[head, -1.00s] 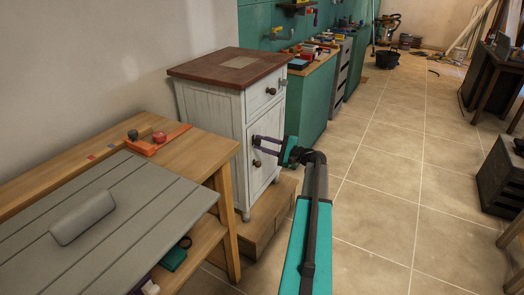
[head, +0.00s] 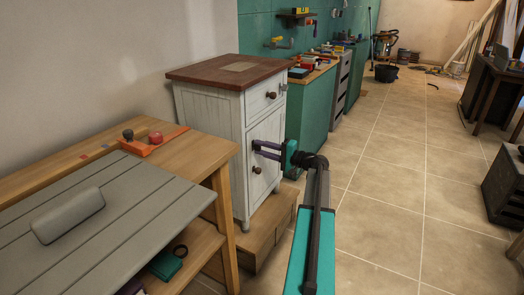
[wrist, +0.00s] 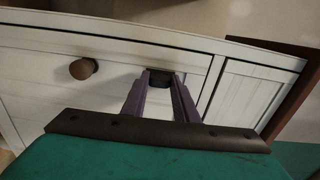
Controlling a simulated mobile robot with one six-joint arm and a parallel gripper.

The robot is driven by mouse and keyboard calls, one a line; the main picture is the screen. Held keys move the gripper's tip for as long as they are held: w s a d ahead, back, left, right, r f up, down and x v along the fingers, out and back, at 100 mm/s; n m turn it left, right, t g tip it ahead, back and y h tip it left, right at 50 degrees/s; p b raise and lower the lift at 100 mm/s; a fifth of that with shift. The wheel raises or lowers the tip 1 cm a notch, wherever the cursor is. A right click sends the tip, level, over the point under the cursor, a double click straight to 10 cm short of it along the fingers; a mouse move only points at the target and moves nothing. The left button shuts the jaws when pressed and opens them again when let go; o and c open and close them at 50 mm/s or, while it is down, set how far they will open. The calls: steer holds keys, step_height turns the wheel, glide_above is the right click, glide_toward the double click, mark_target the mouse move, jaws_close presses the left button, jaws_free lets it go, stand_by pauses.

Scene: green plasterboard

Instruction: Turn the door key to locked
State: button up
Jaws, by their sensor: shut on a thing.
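A white wooden cabinet (head: 213,121) with a red-brown top stands past the workbench. Its door (head: 270,133) looks closed and has a round brown knob (head: 257,169), which also shows in the wrist view (wrist: 83,68). My gripper (head: 254,149) reaches the door just above that knob. In the wrist view, my gripper's two purple fingers (wrist: 160,82) are shut on a small dark piece at the door's edge, the door key (wrist: 161,73). The fingers hide most of the key, so its exact angle cannot be told.
A wooden workbench (head: 215,185) with a grey slatted board (head: 150,205) stands close at the left. A wooden step (head: 262,238) lies under the cabinet. Green cabinets (head: 307,105) line the wall behind.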

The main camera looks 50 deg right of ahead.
steer(key=o, duration=1.1)
steer(key=shift+c, duration=0.2)
steer(key=shift+s, duration=0.15)
steer(key=p+v, duration=0.1)
steer(key=v, duration=1.2)
steer(key=shift+s, duration=0.25)
